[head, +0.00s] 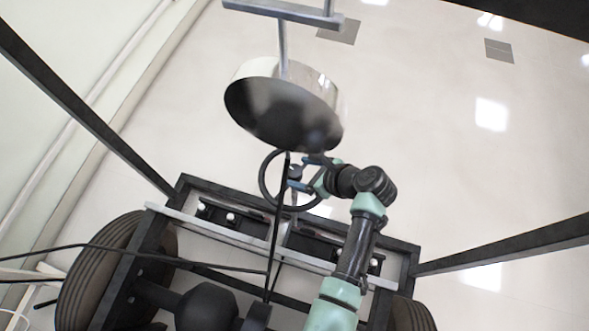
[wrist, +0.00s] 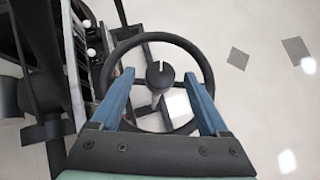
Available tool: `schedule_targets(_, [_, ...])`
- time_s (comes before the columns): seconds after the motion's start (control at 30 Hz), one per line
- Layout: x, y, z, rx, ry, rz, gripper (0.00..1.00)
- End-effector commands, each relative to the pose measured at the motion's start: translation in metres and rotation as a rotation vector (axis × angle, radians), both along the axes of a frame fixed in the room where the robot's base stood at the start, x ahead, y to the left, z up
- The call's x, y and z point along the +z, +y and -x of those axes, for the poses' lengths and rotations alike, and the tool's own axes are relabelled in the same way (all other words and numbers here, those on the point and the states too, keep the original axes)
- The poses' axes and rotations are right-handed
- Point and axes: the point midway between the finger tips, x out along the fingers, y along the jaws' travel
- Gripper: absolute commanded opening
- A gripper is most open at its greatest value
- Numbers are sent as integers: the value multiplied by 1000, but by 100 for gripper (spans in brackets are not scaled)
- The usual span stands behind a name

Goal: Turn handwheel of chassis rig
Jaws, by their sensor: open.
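The handwheel is a black ring with a dark central hub. In the wrist view the handwheel (wrist: 178,38) lies ahead of my gripper (wrist: 162,95), its hub between the two blue fingers. The fingers are wide apart and overlap the ring's left and right sides in the picture; I cannot tell whether they touch it. In the head view the handwheel (head: 263,180) is at the centre, partly hidden by a dark bar and my gripper (head: 303,174), which reaches it from the right. The chassis rig (head: 170,213) is a dark frame with tyres below the wheel.
A shiny metal drum (head: 285,105) hangs just above the handwheel in the head view. A tyre (head: 100,275) is at the lower left, with black cables crossing nearby. Dark diagonal bars flank the rig. The pale floor (head: 430,130) is clear to the right.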

Motion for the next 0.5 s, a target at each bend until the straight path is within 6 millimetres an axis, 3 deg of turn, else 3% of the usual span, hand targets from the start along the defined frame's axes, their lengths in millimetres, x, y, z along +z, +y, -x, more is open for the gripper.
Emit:
schedule_targets(0.2, [-16, 13, -10, 1, -1, -1, 78])
schedule_targets(0.5, [-18, 15, -12, 0, 0, 0, 78])
